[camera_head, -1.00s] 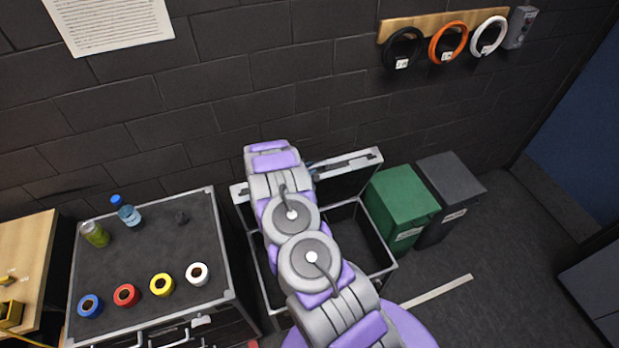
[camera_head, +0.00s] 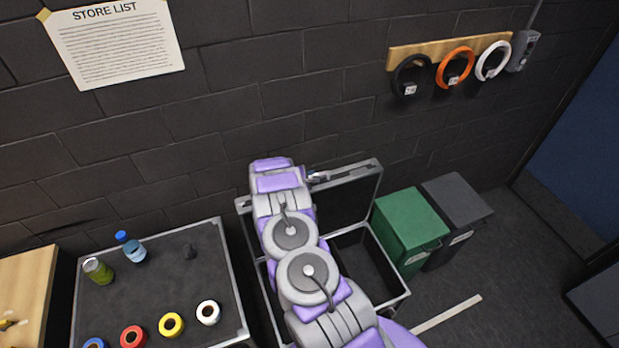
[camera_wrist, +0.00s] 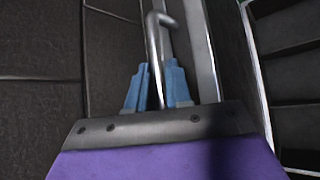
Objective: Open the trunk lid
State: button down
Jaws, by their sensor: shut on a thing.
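The trunk stands against the wall, and its dark open box shows a grey metal rim (camera_head: 403,298). The trunk lid (camera_head: 345,200) is raised and stands steeply at the back of the box, near the wall. My arm crosses in front and hides the left part of the trunk and lid. My gripper (camera_head: 318,177) is at the lid's upper edge, mostly hidden by the arm. In the wrist view, my gripper's blue fingers (camera_wrist: 157,82) are shut on a bent metal handle (camera_wrist: 153,45) beside the lid's metal edge (camera_wrist: 202,50).
A green bin (camera_head: 408,225) and a dark grey bin (camera_head: 457,208) stand close to the trunk's right. A dark-topped case (camera_head: 165,285) to the left carries tape rolls, a can and a bottle. Rings hang from a wooden rack (camera_head: 430,52).

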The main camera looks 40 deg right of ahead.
jog(key=c, duration=1.1)
grip_release()
jog(key=shift+c, duration=0.2)
jog(key=b+v, duration=0.2)
jog(key=v, duration=1.5)
jog(key=shift+a, duration=0.2)
jog(key=shift+w+r, duration=0.1)
